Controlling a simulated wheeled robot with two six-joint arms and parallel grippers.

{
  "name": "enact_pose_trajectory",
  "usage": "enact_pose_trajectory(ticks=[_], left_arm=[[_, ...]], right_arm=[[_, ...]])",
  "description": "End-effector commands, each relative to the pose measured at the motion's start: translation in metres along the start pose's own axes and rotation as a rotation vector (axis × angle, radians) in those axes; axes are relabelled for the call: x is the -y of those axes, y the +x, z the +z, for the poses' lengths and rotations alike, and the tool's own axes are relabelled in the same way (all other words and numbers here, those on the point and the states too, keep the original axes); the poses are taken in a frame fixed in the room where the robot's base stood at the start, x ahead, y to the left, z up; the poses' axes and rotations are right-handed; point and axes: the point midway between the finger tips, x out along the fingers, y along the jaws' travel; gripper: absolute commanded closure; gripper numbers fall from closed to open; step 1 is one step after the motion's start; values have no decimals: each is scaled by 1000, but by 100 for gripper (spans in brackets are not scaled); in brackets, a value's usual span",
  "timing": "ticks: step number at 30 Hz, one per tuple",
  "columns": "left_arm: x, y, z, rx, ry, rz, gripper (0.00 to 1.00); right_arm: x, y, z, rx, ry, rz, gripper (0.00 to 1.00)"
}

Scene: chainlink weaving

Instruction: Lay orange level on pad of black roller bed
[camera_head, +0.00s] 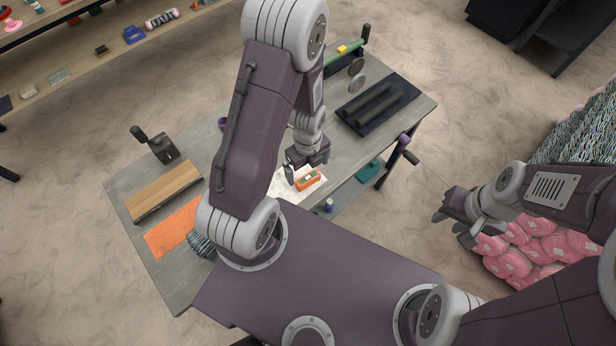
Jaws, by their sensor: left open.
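The orange level (311,182), a small orange block with a greenish window, lies on a white sheet (290,193) on the workbench. My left gripper (306,166) is open just above and behind the level, its fingers apart; I cannot tell whether they touch it. The black roller bed (348,117) lies at the bench's right end, a dark flat base with two dark rollers (380,102) on it. Its pad is not clearly distinguishable. My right gripper (453,228) hangs off the bench to the right, empty, with its fingers apart.
The grey workbench (425,106) also carries a wooden board (165,190), an orange sheet (172,228), a dark crank tool (160,146) and a green bar with a handle (345,55). Pink rolls (525,250) are piled at right. Bare bench lies between level and roller bed.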

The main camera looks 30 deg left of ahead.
Motion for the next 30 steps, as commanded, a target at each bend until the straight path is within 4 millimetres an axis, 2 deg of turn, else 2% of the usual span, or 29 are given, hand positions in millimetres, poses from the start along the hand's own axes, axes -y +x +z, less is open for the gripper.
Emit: enact_pose_trajectory(ticks=[6, 14, 21, 29, 30], left_arm=[[-1, 33, 0, -2, 0, 3, 0], [0, 46, 3, -2, -2, 3, 0], [2, 83, 7, -2, 1, 3, 0], [3, 90, 8, 1, 0, -1, 0], [3, 90, 8, 0, 0, -1, 3]], right_arm=[[0, 1, 0, 0, 0, 0, 64], [0, -4, -1, 0, 0, 0, 64], [0, -13, -2, 0, 0, 0, 64], [0, -12, -2, 0, 0, 0, 64], [0, -12, -2, 0, 0, 0, 64]])
